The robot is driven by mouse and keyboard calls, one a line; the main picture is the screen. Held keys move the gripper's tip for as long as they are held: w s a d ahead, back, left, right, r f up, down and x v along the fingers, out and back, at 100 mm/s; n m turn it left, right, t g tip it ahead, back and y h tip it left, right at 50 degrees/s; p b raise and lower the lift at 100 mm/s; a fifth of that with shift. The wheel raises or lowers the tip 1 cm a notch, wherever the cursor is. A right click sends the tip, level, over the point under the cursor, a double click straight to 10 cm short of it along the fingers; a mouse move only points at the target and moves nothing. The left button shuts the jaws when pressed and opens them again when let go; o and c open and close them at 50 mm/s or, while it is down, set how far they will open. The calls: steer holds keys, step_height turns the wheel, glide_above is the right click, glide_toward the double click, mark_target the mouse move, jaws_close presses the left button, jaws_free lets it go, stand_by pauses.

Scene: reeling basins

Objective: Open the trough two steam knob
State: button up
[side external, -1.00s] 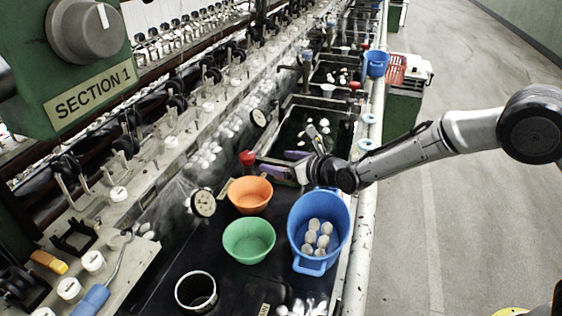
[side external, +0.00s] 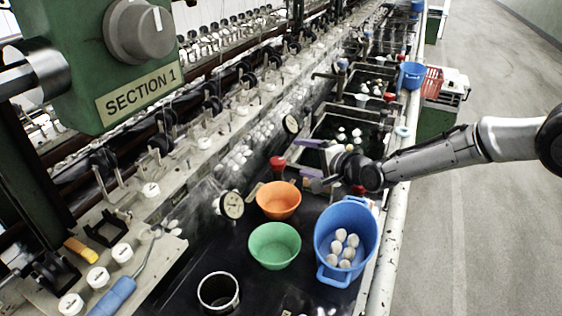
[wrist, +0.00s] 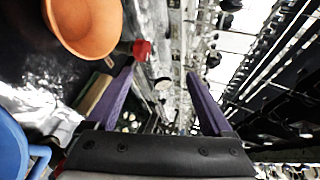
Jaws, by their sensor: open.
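A red knob (side external: 277,162) stands at the near end of a dark water trough, just behind the orange bowl; no label on it is readable. It also shows in the wrist view (wrist: 142,48). My gripper (side external: 308,160) is open and empty, its purple fingers pointing left toward this knob with a visible gap. In the wrist view my gripper (wrist: 160,75) has its fingers wide apart, and the knob shows just beyond the left fingertip, not centred between them. Another red piece (side external: 358,190) is partly hidden below my wrist.
The orange bowl (side external: 278,200), green bowl (side external: 275,246) and blue basin (side external: 346,240) with several cocoons stand close in front. A round gauge (side external: 231,205) is left of the orange bowl. Reeling machinery lines the left.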

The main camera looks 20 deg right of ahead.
mark_target(279, 161)
steer(key=w+a+r+n, duration=0.2)
steer(key=w+n, duration=0.5)
steer(key=n, duration=1.1)
steer(key=f, duration=0.8)
steer(key=shift+w+d+f, duration=0.2)
steer(key=shift+w+f, duration=0.05)
steer(key=shift+w, duration=0.15)
steer(key=shift+w+a+f, duration=0.15)
steer(key=shift+w, duration=0.35)
steer(key=shift+x, duration=0.95)
jaws_close()
